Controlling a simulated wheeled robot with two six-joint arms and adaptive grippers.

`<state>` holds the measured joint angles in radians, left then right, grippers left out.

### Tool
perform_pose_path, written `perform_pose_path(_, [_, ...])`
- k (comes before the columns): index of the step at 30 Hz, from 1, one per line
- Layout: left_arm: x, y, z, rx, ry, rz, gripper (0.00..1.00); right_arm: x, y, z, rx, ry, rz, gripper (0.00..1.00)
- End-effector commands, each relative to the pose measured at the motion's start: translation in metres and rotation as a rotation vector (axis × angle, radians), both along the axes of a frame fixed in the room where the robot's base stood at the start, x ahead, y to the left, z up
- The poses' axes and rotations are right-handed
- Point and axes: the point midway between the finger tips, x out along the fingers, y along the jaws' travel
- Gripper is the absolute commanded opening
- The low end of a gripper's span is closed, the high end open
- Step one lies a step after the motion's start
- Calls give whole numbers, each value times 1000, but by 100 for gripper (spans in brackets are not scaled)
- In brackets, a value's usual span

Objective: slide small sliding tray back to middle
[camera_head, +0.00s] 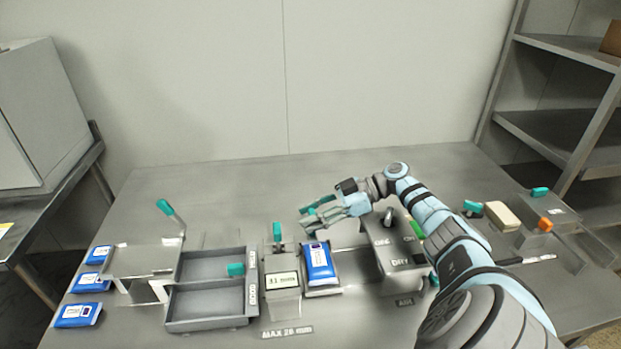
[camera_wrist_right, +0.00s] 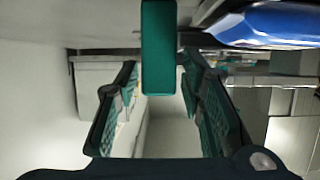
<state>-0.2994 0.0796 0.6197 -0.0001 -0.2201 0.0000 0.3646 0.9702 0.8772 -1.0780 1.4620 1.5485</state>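A small tray (camera_head: 322,293) stands between the display block and the grey control box, with a blue pouch (camera_head: 320,264) lying on it. An upright teal handle (camera_head: 277,232) rises at the back of the display block (camera_head: 283,281), left of the pouch. My right gripper (camera_head: 311,217) is open above and behind the tray, its fingers pointing left toward that handle. In the wrist view a teal handle (camera_wrist_right: 158,50) shows between the spread fingers (camera_wrist_right: 160,110), apart from both; the blue pouch (camera_wrist_right: 265,25) is at upper right. My left gripper is out of view.
A two-compartment bin (camera_head: 208,303) and a raised platform with a teal lever (camera_head: 166,207) stand to the left, with several blue pouches at the far left. The control box (camera_head: 394,262) stands close right. The table behind is clear.

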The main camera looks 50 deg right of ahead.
Motion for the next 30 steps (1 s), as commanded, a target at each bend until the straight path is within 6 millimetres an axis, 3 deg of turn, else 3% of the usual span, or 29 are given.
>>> perform_pose_path(11, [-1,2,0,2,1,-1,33,-2,-4,2,-1,0,-2,43])
perform_pose_path(14, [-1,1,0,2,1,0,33,-12,-17,9,-3,0,-4,43])
perform_pose_path(22, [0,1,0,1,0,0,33,-55,-76,41,0,-8,-10,43])
perform_pose_path(30, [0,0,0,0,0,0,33,-67,-89,46,-1,-2,-3,43])
